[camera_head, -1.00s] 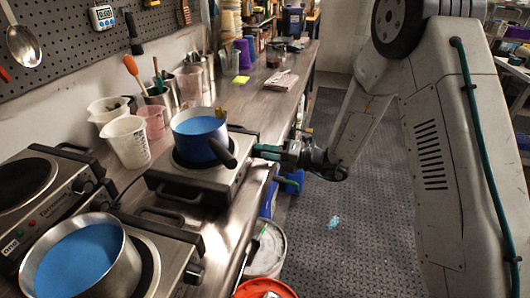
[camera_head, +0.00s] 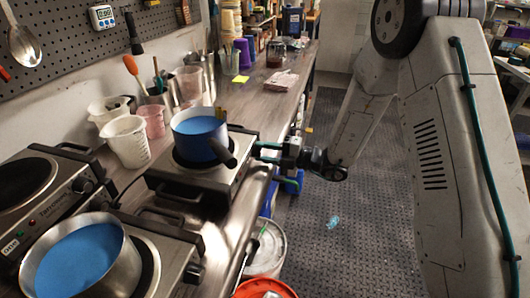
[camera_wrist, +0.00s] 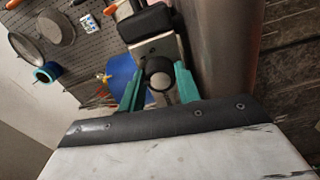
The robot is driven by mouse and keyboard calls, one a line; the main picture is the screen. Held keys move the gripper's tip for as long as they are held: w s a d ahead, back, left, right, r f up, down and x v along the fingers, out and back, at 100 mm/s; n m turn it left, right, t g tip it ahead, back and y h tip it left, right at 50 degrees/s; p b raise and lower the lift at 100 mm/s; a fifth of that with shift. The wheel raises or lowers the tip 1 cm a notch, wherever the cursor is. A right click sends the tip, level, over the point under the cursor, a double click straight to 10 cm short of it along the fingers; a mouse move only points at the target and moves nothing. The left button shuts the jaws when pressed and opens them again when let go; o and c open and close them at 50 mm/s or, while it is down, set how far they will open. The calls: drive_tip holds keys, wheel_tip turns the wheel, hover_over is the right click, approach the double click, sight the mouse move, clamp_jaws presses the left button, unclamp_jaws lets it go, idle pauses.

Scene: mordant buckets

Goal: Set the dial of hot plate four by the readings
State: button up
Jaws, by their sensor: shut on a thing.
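A small silver hot plate (camera_head: 215,180) stands near the bench's right edge, with a blue pot (camera_head: 196,146) of blue liquid on it. The pot's black handle (camera_head: 222,152) points toward its front edge. My gripper (camera_head: 264,152) is at the hot plate's right side. In the wrist view, my gripper (camera_wrist: 158,88) has its two green fingers on either side of a round dark dial (camera_wrist: 159,72), closed on it. The dial's pointer mark cannot be made out. In the head view the fingers hide the dial.
Another hot plate with a steel pot (camera_head: 128,268) of blue liquid stands at the front left. White measuring jugs (camera_head: 127,145) stand behind. A timer (camera_head: 102,17) hangs on the pegboard; its digits are too small to read. Buckets (camera_head: 268,246) stand on the floor beside the bench.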

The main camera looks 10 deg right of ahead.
drive_tip(key=o, duration=1)
drive_tip(key=shift+d, duration=0.1)
